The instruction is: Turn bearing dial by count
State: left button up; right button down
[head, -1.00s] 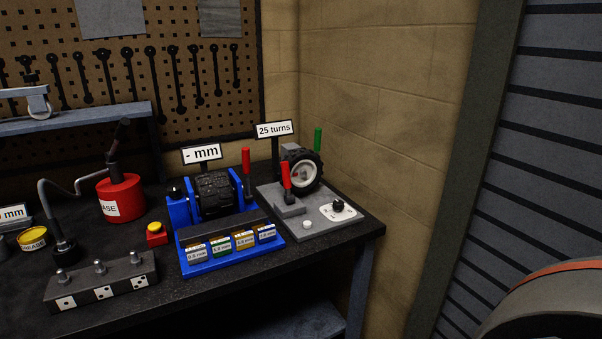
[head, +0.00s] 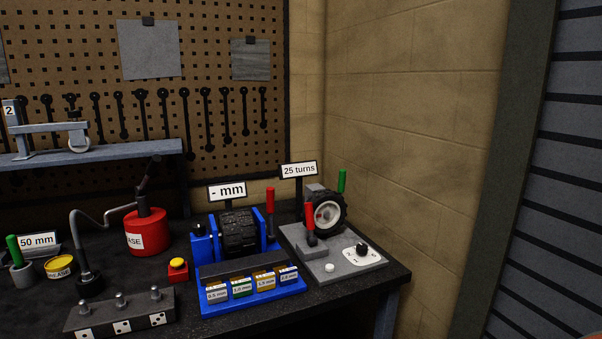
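The bearing station is a grey plate (head: 318,262) at the right end of the bench. A wheel with a black tyre and pale hub (head: 328,216) stands upright on it. A black dial knob (head: 362,249) sits on a white dial plate (head: 361,258) at the front right of the grey plate; its markings are too small to read. A sign (head: 299,170) behind reads "25 turns". A red lever (head: 308,217) and a green handle (head: 342,181) stand by the wheel. A white button (head: 329,267) is at the front.
Left of it, a blue fixture (head: 205,246) holds a black roller under a "- mm" sign (head: 227,191), with labelled blocks in front. A red button box (head: 178,270), red grease can (head: 147,233) and dotted block (head: 120,310) stand further left. A wall closes the right side.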

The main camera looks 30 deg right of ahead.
aim_at(361, 247)
jog(key=l+z, duration=0.1)
jog(key=z, duration=0.3)
jog(key=k+l+z, duration=0.1)
jog(key=z, duration=0.3)
jog(key=l+z, duration=0.1)
jog(key=z, duration=0.3)
